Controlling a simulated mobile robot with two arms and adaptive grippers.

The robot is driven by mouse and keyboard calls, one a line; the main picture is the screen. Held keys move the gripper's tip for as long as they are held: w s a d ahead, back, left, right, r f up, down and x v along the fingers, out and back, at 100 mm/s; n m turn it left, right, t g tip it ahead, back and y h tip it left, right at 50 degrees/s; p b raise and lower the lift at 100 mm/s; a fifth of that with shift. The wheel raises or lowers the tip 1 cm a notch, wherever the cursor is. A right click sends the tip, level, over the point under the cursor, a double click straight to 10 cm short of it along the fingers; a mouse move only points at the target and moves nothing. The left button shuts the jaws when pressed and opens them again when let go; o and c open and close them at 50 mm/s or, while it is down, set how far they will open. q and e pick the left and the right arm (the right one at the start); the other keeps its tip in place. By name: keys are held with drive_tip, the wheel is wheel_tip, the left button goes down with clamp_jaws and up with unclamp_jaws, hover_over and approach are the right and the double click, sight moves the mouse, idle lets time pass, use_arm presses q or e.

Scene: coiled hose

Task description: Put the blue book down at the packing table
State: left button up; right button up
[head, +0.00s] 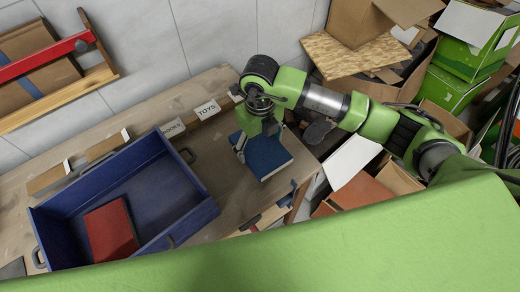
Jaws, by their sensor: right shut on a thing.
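The blue book (266,157) is at the right part of the wooden packing table (228,196). My right gripper (250,136) is over the book's upper left part and shut on it. I cannot tell whether the book touches the tabletop or is just above it. The gripper hides the book's upper left corner. My left gripper is not in view.
A blue tray (186,222) with a red book (111,231) in it stands on the table's left. Signs reading BOOKS (171,128) and TOYS (207,109) stand along the back. Cardboard boxes (398,178) crowd the right. Bare tabletop lies between tray and blue book.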

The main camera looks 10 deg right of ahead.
sight(260, 147)
wheel_tip(260, 147, down, 4)
drive_tip(key=shift+r+p, duration=0.15)
drive_tip(key=shift+p, duration=0.3)
drive_tip(key=shift+f+b, duration=0.3)
drive_tip(key=o, duration=1.4)
drive_tip(key=shift+c, duration=0.2)
drive_tip(key=shift+r, duration=0.1)
